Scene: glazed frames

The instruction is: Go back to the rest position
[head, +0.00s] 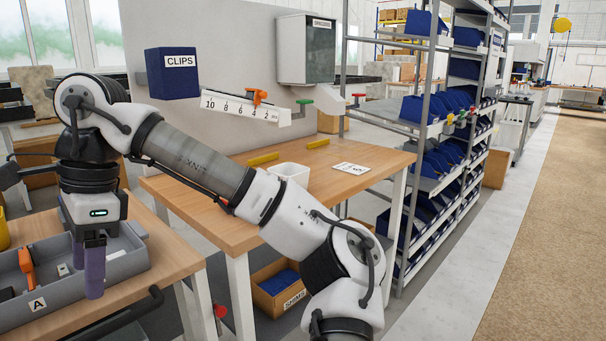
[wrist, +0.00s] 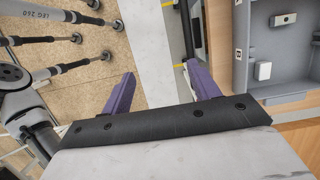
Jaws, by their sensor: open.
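My gripper (head: 88,278) hangs pointing down at the left of the head view, in front of the grey tray marked A as seen from there. In the wrist view its two purple fingers (wrist: 162,88) stand wide apart with nothing between them. Floor shows through the gap, and the table edge with the grey tray lies to the right. My arm is bent across the middle of the head view, hiding part of the wooden table behind it. No marked rest position shows in either view.
The grey tray (head: 136,270) on the left table holds an orange-handled item (head: 27,266). The wooden table (head: 222,212) carries a white bin (head: 289,172) and yellow bars. A shelf rack (head: 440,150) with blue bins stands right. Open floor (head: 540,230) lies at far right.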

